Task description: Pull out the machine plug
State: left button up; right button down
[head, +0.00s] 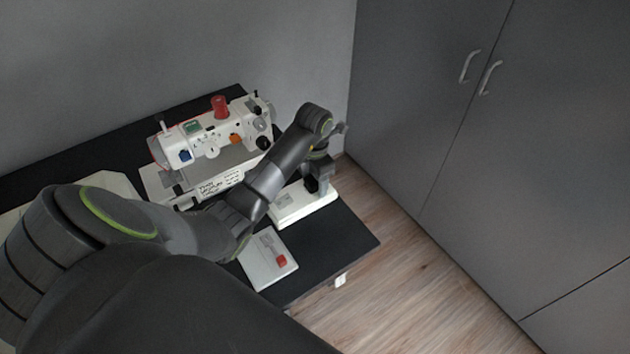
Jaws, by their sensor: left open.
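The white sewing machine (207,142) stands on the black table, with a red spool on top and dark knobs at its right end. A white block (290,210) lies to its right, near the table's right edge. My left gripper (318,186) points down over this block and is open. A small dark shape shows at the fingers; I cannot tell whether it is the plug or part of the gripper. My left forearm covers part of the table between machine and block, and no cord can be made out. My right gripper is not in view.
A light plate with a red switch (281,261) lies near the front edge of the black table (345,240). A small white piece (340,281) shows at that edge. Grey cabinets (440,110) stand at the right, with open wooden floor (400,270) before them.

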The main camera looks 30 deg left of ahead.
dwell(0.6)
pick_arm(q)
grip_shut()
jog(key=shift+r+p, duration=2.2)
jog(key=shift+r, duration=0.85)
